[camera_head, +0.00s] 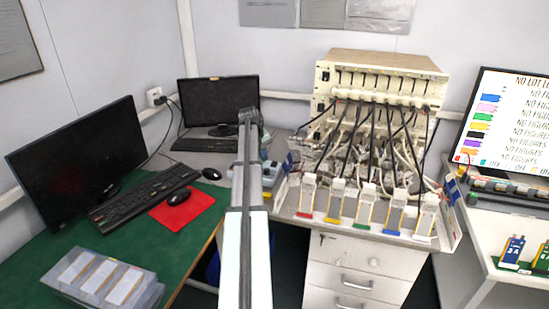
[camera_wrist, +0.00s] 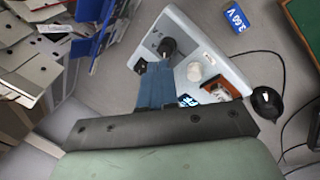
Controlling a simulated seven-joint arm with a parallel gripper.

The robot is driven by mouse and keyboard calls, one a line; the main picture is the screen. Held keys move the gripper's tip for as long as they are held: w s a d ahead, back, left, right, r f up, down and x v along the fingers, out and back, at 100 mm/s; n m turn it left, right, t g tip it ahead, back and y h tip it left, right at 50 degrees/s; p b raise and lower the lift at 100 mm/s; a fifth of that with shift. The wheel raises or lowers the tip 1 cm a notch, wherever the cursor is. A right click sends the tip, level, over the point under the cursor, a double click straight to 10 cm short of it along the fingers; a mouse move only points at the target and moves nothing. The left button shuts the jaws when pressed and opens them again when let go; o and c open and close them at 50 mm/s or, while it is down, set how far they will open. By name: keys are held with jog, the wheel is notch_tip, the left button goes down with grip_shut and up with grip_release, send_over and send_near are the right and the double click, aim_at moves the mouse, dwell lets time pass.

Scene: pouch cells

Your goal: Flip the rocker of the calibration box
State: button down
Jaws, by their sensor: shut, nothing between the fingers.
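The calibration box (camera_wrist: 196,50) is a pale grey box on the desk, lying slantwise in the wrist view. Its face carries a round black part (camera_wrist: 167,46), a white knob (camera_wrist: 195,72) and a reddish-brown part (camera_wrist: 217,87) in a light frame. I cannot tell for sure which part is the rocker. My gripper (camera_wrist: 158,66) has blue fingers, shut and empty, over the box's near left part, just below the black part. Contact cannot be told. The fingers hide part of the face. In the head view the box (camera_head: 270,172) is partly behind my arm.
A blue tag (camera_wrist: 238,18) and a round black object with a cable (camera_wrist: 266,102) lie near the box. Blue and white racks (camera_wrist: 90,35) crowd the left of the wrist view. A cell-testing cabinet (camera_head: 428,63) with many cables stands right of my arm.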

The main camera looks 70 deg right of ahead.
aim_at(275, 162)
jog(key=s+d+r+m+t+y, duration=0.1)
jog(key=d+r+m+t, duration=0.1)
jog(key=d+r+m, duration=0.5)
jog(key=d+m, duration=0.1)
jog(key=m, duration=0.1)
jog(key=shift+s+d+m, duration=0.25)
jog(key=shift+d+m, duration=0.05)
jog(key=shift+d, duration=0.1)
jog(key=f, duration=0.4)
jog(key=d+f, duration=0.1)
jog(key=f, duration=0.4)
jog(key=d+f, duration=0.1)
jog(key=f, duration=0.4)
jog(key=shift+d+y, duration=0.1)
jog(key=shift+y, duration=0.2)
